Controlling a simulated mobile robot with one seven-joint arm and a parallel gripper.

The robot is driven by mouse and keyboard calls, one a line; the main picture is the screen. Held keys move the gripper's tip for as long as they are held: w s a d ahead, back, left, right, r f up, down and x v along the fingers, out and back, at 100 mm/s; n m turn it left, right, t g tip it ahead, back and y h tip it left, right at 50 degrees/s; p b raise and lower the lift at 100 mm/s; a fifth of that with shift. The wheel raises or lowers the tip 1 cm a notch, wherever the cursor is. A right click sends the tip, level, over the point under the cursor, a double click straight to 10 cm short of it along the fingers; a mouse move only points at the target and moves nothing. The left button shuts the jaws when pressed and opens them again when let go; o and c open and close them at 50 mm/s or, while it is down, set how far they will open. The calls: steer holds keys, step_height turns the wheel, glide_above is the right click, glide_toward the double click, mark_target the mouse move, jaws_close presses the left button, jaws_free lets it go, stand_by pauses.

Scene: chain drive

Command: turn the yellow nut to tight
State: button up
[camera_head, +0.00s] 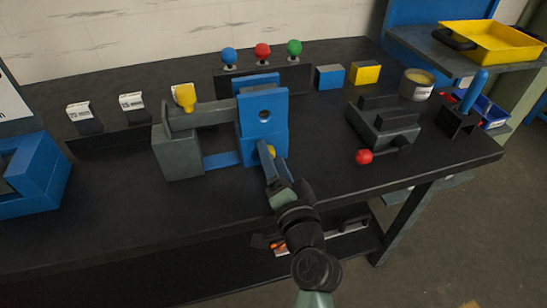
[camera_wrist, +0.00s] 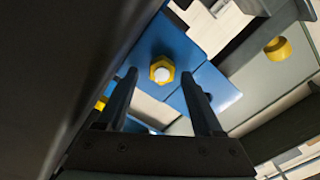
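The yellow nut (camera_wrist: 162,70) is a hexagon with a pale round centre, set on the face of a blue block (camera_wrist: 172,42). In the head view a little of the nut (camera_head: 271,151) shows low on the upright blue block (camera_head: 262,130), partly hidden by my fingers. My gripper (camera_head: 269,160) is open, with its fingers pointing at the block. In the wrist view the two dark fingers stand apart, one on each side of the nut, with visible gaps. I cannot tell whether the fingertips reach along the nut's sides or stop short of it.
A grey arm with a yellow knob (camera_head: 184,96) joins the blue block on the left. A grey fixture (camera_head: 384,122) with a red ball (camera_head: 364,157) stands to the right. Blue, red and green knobs are behind. The dark bench (camera_head: 310,195) is clear in front.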

steer(key=shift+r, duration=0.1)
steer(key=b+v, duration=0.1)
steer(key=v, duration=1.1)
steer(key=shift+s, duration=0.4)
steer(key=shift+d, duration=0.1)
